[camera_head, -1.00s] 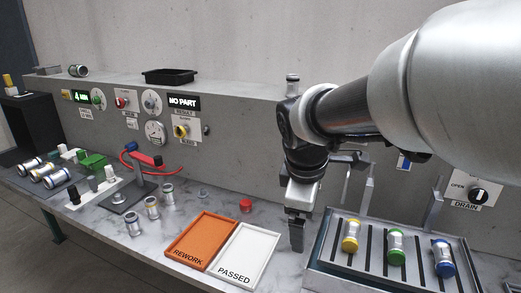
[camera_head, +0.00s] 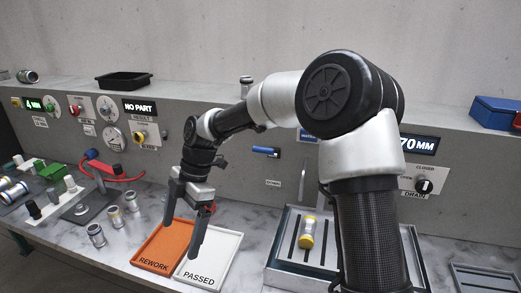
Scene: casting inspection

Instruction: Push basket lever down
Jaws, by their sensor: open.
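A lever with a blue handle (camera_head: 265,151) sticks out of the grey wall panel, above a small label too small to read. It looks roughly level. The metal basket (camera_head: 281,277) with dark slots stands on the bench below and to the right of it. A yellow-capped part (camera_head: 307,232) lies in the basket; my arm hides much of the basket's right side. My gripper (camera_head: 182,239) is open and empty, fingers pointing down, over the rework and passed trays. It is left of the lever and basket and apart from both.
The orange rework tray (camera_head: 158,259) and white passed tray (camera_head: 209,277) lie beneath my gripper. A thin upright metal bracket (camera_head: 303,181) rises behind the basket. The drain knob (camera_head: 424,186) is at right. Small metal parts and a red-handled clamp (camera_head: 100,167) stand at left.

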